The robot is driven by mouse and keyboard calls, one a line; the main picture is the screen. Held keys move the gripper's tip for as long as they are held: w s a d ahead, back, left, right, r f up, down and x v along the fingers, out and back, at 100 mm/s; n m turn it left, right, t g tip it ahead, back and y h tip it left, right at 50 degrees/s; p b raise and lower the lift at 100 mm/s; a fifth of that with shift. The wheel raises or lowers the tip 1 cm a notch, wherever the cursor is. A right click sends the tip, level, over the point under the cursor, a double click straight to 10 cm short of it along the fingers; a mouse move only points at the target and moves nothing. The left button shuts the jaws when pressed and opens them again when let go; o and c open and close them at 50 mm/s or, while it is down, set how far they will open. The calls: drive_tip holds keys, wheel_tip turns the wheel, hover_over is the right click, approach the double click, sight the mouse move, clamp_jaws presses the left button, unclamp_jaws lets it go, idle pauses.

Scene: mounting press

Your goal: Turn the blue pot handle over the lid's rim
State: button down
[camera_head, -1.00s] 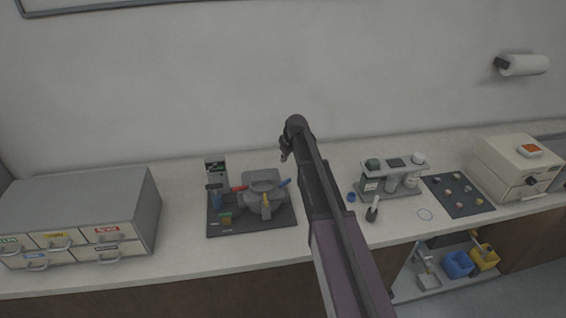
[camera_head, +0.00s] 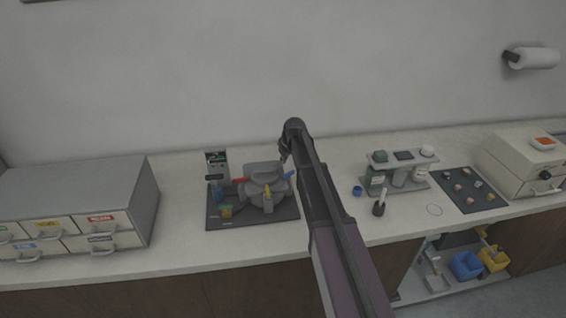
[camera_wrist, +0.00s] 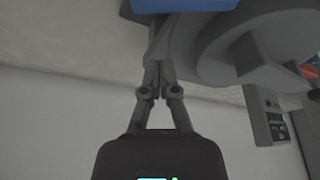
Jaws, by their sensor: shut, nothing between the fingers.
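The grey pot with its lid (camera_head: 262,170) stands on a dark mat (camera_head: 226,219) on the counter. Its blue handle (camera_head: 289,175) sticks out at the right side, a red handle (camera_head: 240,181) at the left and a yellow handle (camera_head: 267,192) at the front. My gripper (camera_head: 284,152) is just behind and above the blue handle, partly hidden by my arm. In the wrist view my gripper (camera_wrist: 152,66) is shut and empty. The blue handle (camera_wrist: 184,5) crosses the top edge there, close beyond the fingertips; contact cannot be told. The grey pot (camera_wrist: 240,55) fills the upper right.
A control box (camera_head: 217,163) stands behind the pot's left side. A drawer cabinet (camera_head: 85,200) is far left. The wall is close behind.

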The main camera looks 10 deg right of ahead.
sight(288, 175)
drive_tip(key=shift+s+d+f+b, duration=0.1)
drive_tip(key=shift+s+d+f, duration=0.15)
drive_tip(key=shift+s, duration=0.25)
drive_tip(key=shift+s+d+f+b, duration=0.2)
drive_tip(key=shift+s+d, duration=0.1)
drive_tip(key=shift+s, duration=0.25)
drive_tip(key=shift+s+d+f+b, duration=0.1)
drive_tip(key=shift+s+d+f, duration=0.15)
drive_tip(key=shift+s, duration=0.25)
drive_tip(key=shift+d, duration=0.1)
